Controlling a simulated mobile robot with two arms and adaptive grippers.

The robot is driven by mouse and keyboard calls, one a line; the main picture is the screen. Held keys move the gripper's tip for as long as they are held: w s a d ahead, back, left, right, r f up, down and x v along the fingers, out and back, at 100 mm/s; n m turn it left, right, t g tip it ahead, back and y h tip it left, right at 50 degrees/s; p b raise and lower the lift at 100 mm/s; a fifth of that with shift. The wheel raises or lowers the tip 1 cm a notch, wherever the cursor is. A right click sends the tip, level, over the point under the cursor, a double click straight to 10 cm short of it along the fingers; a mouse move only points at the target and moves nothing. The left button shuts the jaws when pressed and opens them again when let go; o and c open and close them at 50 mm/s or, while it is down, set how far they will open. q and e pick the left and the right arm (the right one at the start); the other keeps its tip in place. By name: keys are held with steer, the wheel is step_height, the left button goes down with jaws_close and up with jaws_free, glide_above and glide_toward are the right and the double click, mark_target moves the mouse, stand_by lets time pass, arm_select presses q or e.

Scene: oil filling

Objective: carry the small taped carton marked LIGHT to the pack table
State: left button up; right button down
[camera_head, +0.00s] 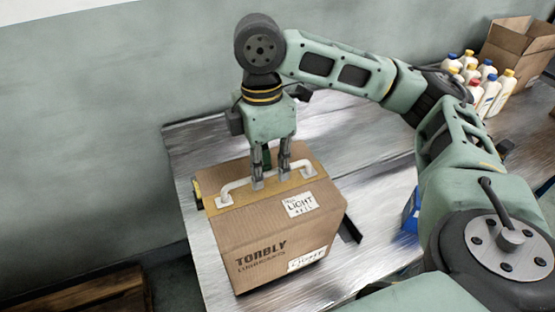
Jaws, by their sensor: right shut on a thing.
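The small taped carton (265,245) is brown, with a tape strip along its top, a white handle and a label reading LIGHT. My right gripper (270,180) is above it, pointing down, with its fingers shut on the white handle at the middle of the carton's top. The carton is upright at the left part of a metal table (370,140). Its underside is hidden, so I cannot tell whether it touches the table. My left gripper is not in view.
At the back right stand several white bottles (490,95) with coloured caps, beside an open carton (518,45). A blue thing (411,212) is partly hidden behind my right arm. A wooden pallet-like thing (90,298) lies low at the bottom left. A plain wall runs behind.

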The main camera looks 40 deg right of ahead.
mark_target(269, 189)
steer(key=shift+f+p, duration=0.3)
steer(key=shift+f, duration=1.25)
steer(key=shift+s+a+f, duration=0.1)
steer(key=shift+s, duration=0.15)
steer(key=c, duration=2.2)
jaws_free()
steer(key=shift+s+f, duration=0.1)
steer(key=shift+f, duration=0.25)
steer(key=o, duration=0.4)
steer(key=shift+c, duration=0.2)
steer(key=shift+r, duration=0.1)
steer(key=r, duration=0.7)
steer(key=w+r, duration=0.1)
steer(key=r, duration=0.2)
steer(key=shift+w+r, duration=0.1)
steer(key=shift+r, duration=0.95)
